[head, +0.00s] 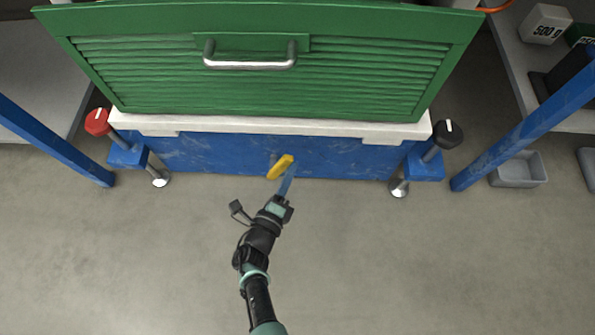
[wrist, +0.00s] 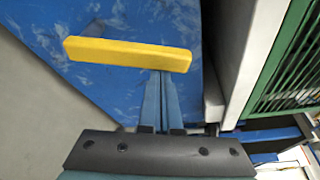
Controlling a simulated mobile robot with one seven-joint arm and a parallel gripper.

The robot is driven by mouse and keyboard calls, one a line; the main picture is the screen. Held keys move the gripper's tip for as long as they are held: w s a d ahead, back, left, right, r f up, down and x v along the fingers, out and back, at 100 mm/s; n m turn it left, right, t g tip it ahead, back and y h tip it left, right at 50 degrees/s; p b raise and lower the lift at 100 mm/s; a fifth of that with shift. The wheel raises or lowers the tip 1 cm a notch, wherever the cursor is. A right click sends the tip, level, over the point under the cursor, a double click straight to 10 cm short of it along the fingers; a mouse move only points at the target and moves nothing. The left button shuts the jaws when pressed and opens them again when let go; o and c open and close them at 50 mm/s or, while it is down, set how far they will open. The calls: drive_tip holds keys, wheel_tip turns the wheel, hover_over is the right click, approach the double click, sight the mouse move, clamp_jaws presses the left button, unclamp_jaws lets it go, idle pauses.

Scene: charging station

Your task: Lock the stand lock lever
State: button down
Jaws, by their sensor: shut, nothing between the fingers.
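The stand lock lever is a yellow bar (head: 280,167) on the front of the blue stand (head: 220,153). In the head view it slants, with its upper end to the right. In the wrist view the yellow lever (wrist: 125,54) lies across the picture just beyond my fingertips. My gripper (head: 288,180) is shut with nothing between its fingers. Its fingertips (wrist: 163,76) are at the lever's right end in the wrist view and overlap its edge; I cannot tell whether they touch it.
A green louvred cabinet (head: 255,75) with a metal handle (head: 250,64) sits above the stand. A red knob (head: 97,121) is at the left and a black knob (head: 447,133) at the right. Blue posts (head: 525,135) flank the stand. The grey floor in front is clear.

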sight(280, 160)
drive_tip(key=shift+a+r+n+t+h+b, duration=0.15)
drive_tip(key=shift+a+r+n+t, duration=0.1)
drive_tip(key=shift+a+n, duration=0.4)
drive_tip(key=shift+a+r+n+t+h+b, duration=0.1)
drive_tip(key=shift+a+r+n+t, duration=0.1)
drive_tip(key=shift+a+n, duration=0.45)
drive_tip(key=shift+a+r+n+t+h+b, duration=0.15)
drive_tip(key=shift+a+r+n+t, duration=0.1)
drive_tip(key=shift+a+n, duration=0.4)
drive_tip(key=shift+d+n, duration=0.1)
drive_tip(key=shift+n, duration=0.15)
